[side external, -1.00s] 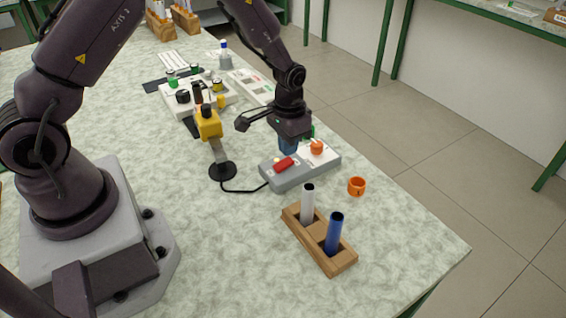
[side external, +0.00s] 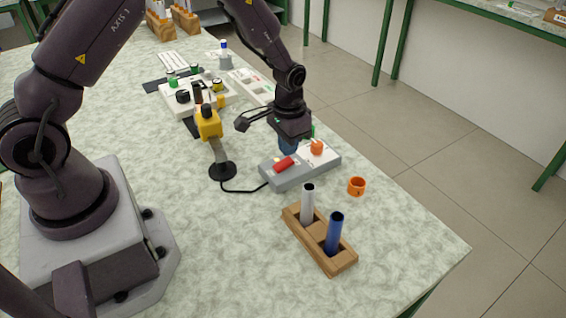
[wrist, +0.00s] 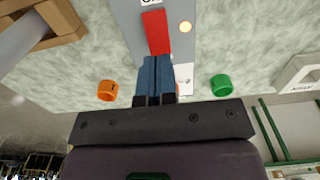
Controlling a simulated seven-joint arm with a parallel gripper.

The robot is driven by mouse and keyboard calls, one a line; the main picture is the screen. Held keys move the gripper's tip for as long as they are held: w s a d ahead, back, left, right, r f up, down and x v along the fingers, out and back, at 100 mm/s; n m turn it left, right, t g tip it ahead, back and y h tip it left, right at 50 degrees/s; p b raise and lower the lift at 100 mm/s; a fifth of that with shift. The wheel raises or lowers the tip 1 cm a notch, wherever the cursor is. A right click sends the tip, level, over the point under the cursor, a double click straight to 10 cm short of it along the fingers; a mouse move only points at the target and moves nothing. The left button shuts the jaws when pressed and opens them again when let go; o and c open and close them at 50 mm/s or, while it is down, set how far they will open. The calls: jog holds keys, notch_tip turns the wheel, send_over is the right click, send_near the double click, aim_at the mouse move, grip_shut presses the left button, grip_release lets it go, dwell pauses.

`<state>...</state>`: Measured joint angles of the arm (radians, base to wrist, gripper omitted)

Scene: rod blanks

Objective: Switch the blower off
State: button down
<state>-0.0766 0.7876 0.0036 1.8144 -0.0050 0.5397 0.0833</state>
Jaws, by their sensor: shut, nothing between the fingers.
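The grey switch box (side external: 296,178) lies near the table's right edge, with a red rocker switch (side external: 285,164) on top. A cable joins it to a yellow unit on a black-footed stand (side external: 208,124), apparently the blower. In the wrist view the red switch (wrist: 155,32) has a pale, lit-looking lamp (wrist: 185,27) beside it and a partly cut-off label above. My gripper (side external: 287,150) points down over the box, its blue fingers shut and empty. In the wrist view the fingertips (wrist: 155,60) are right by the switch's near end; I cannot tell whether they touch it.
A wooden block (side external: 318,238) holding a white and a blue rod stands in front. An orange ring (side external: 357,186) lies right of the box; a green ring (wrist: 220,84) shows in the wrist view. Other equipment stands behind.

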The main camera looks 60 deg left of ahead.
aim_at(288, 160)
jog(key=shift+f, duration=1.35)
dwell(0.5)
jog(key=shift+r, duration=3.55)
jog(key=s+g, duration=0.1)
jog(key=s, duration=0.1)
jog(key=shift+s+d, duration=0.1)
jog(key=shift+s, duration=0.3)
jog(key=s+d+r+t, duration=0.1)
jog(key=s+r+t, duration=0.2)
jog(key=s+r, duration=0.6)
jog(key=s+d+r+t, duration=0.2)
jog(key=s+r, duration=0.7)
jog(key=r, duration=0.6)
jog(key=shift+s+t, duration=0.2)
jog(key=shift+t, duration=0.6)
